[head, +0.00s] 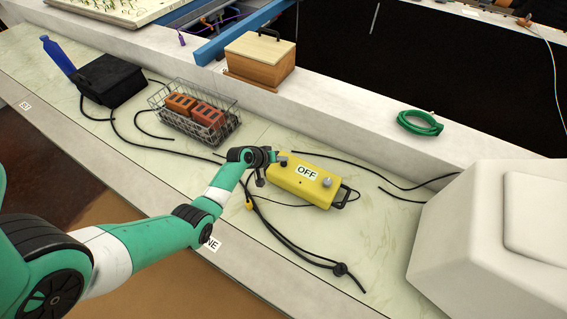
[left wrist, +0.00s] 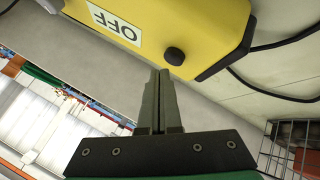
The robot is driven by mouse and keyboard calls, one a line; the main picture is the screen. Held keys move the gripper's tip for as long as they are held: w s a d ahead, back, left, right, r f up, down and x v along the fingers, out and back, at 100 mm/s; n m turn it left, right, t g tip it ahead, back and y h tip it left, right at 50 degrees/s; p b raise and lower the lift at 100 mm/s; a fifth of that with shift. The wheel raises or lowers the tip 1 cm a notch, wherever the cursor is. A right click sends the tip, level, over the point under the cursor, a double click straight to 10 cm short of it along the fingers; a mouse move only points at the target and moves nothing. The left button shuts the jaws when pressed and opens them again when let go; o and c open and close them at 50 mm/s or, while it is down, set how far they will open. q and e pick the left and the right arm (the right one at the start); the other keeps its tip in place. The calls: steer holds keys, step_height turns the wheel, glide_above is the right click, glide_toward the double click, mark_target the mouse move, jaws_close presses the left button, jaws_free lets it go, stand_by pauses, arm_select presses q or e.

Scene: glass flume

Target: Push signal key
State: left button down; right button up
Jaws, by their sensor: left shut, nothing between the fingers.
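A yellow box (head: 285,183) with a white OFF label (head: 307,172) lies on the pale bench top. A grey knob (head: 327,182) stands near its right end, and a handle is at that end. In the left wrist view the box (left wrist: 205,22) fills the top, with a round black knob (left wrist: 175,56) near its edge. My left gripper (head: 281,159) is at the box's left end. In its wrist view the fingers (left wrist: 160,75) are shut, empty and pointing close to the black knob; I cannot tell whether they touch it. My right gripper is not in view.
A wire basket (head: 232,103) with orange bricks, a black box (head: 112,78) and a wooden box (head: 259,58) are further left and back. Black cables (head: 275,232) lie around the yellow box. A large white casing (head: 450,245) stands at right.

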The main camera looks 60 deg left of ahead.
mark_target(282, 165)
arm_select(q)
steer(key=shift+f+b, duration=0.5)
steer(key=shift+f, duration=0.25)
stand_by(0.5)
steer(key=shift+r+p, duration=0.9)
steer(key=shift+r, duration=0.1)
step_height(282, 165, up, 6)
steer(key=p, duration=0.5)
steer(key=shift+p, duration=0.35)
steer(key=shift+d, duration=0.1)
